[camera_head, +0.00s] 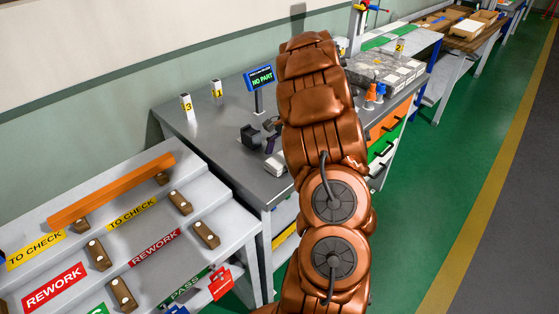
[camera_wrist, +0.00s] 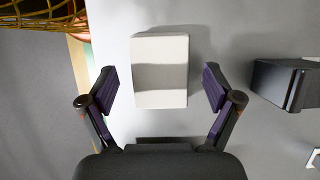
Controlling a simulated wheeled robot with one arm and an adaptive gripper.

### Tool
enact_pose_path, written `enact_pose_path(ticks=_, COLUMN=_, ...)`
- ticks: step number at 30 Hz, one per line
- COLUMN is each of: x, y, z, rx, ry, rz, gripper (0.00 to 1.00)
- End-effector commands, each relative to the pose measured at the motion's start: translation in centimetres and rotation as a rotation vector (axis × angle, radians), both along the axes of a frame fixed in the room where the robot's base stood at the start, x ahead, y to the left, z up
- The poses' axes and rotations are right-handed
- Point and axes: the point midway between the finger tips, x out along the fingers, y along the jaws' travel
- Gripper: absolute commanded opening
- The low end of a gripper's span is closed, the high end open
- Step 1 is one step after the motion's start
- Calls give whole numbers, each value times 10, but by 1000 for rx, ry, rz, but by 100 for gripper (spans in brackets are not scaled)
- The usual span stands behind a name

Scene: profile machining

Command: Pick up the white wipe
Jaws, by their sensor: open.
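The white wipe (camera_wrist: 160,52) is a pale block-shaped piece lying on the grey table, with a grey shadow band across its middle. In the wrist view it sits between the two purple-padded fingers of my gripper (camera_wrist: 160,84), with a gap on each side. My gripper is open and holds nothing. In the head view the wipe (camera_head: 276,164) shows near the front edge of the table, partly hidden by my arm. Part of my gripper (camera_head: 272,140) shows just left of the arm; the rest is hidden.
A black block (camera_wrist: 284,84) stands right of the wipe in the wrist view. The grey table (camera_head: 210,130) holds number markers and a "NO PART" display (camera_head: 261,79). A stepped rack (camera_head: 120,230) stands at the left. Orange and blue items (camera_head: 374,93) lie beyond my arm.

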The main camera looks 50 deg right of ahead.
Motion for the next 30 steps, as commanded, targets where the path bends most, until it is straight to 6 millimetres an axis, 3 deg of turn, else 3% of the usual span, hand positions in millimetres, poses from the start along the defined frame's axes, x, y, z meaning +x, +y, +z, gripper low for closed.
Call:
enact_pose_path(ticks=9, x=0, y=1, z=-3, rx=-1, ry=-2, rz=-1, gripper=90)
enact_pose_path(ticks=26, x=0, y=1, z=-3, rx=-2, ry=-2, rz=-1, gripper=32)
enact_pose_path(ticks=30, x=0, y=1, z=-3, rx=-2, ry=-1, rz=0, gripper=30)
